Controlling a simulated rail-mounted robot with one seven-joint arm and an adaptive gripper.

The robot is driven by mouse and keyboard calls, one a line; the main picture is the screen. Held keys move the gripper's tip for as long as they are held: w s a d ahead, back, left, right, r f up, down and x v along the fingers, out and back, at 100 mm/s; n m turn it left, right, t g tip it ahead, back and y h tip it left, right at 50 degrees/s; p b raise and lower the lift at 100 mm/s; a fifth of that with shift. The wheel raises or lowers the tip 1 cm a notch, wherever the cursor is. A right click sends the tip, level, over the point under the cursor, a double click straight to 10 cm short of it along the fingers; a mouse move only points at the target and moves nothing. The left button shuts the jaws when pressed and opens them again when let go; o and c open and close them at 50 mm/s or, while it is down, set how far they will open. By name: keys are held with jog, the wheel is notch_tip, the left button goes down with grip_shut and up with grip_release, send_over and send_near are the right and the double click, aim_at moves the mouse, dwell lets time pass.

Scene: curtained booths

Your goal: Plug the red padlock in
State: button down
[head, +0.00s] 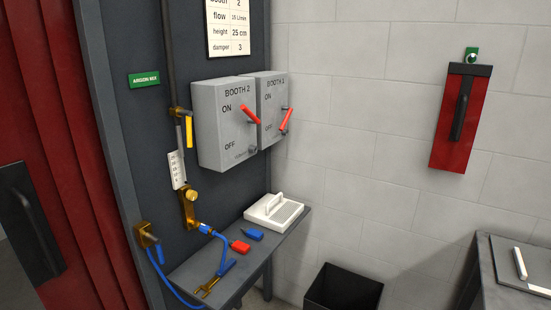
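A small red block-shaped thing, which looks like the red padlock (240,246), lies on the narrow grey shelf (196,268) below the switch boxes. A similar blue one (252,234) lies just behind it. Two grey switch boxes hang above the shelf: BOOTH 2 (212,130) on the left and BOOTH 1 (269,90) on the right. Each has a red lever and ON and OFF marks. A small dark fitting (252,150) sits low on the BOOTH 2 box; its detail is too small to tell. My gripper is not in view.
A white slotted tray (275,211) stands at the shelf's right end. Brass valve fittings (188,205) stand left. A black bin (343,290) is on the right, below shelf height.

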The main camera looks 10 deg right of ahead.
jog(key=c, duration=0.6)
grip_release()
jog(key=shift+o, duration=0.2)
